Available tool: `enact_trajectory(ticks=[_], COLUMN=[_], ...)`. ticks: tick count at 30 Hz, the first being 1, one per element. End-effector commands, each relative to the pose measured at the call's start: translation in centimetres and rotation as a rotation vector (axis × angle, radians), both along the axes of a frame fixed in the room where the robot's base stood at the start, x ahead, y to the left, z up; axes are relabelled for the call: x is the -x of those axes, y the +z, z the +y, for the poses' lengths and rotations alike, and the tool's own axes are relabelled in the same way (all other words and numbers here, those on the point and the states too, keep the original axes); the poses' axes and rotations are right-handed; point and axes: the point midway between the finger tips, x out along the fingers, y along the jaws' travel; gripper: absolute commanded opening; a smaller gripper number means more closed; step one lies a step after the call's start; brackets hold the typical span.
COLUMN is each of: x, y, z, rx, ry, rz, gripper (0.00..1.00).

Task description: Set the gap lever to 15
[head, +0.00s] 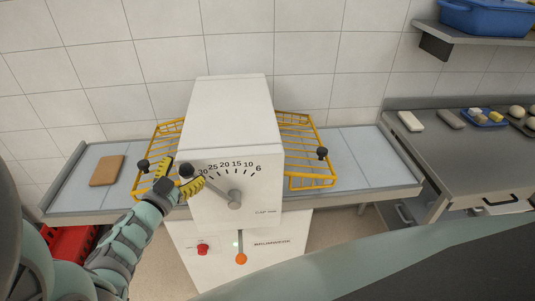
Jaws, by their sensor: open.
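The gap lever (213,192) is a grey arm on a round hub on the white machine's (233,112) front. Its dark ball knob (187,170) is at the upper left, by the 30 end of the printed scale (231,165). The scale runs 30, 25, 20, 15, 10, 6 from left to right, and 15 is near the top right of the hub. My gripper (184,171) is open, with its yellow and black fingers on either side of the knob. I cannot tell if they touch it.
Yellow wire guards (311,181) flank the machine over its belt tables (370,173). A brown board (106,171) lies on the left table. Below the dial are a red button (202,248) and an orange-knobbed lever (241,259). A steel counter (460,151) stands at right.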

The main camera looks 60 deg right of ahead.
Motion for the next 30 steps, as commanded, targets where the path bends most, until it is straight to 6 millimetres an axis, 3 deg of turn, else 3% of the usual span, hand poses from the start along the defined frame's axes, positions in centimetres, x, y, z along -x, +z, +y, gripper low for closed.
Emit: enact_trajectory(ticks=[6,16,30], x=[-0.01,-0.04,-0.15], y=[0.16,0.04,0.04], z=[-1.23,-1.28,-1.18], rx=[0.003,0.001,0.0], ry=[-0.006,-0.006,-0.002], rz=[0.0,0.001,0.0], gripper=[0.72,0.74,0.26])
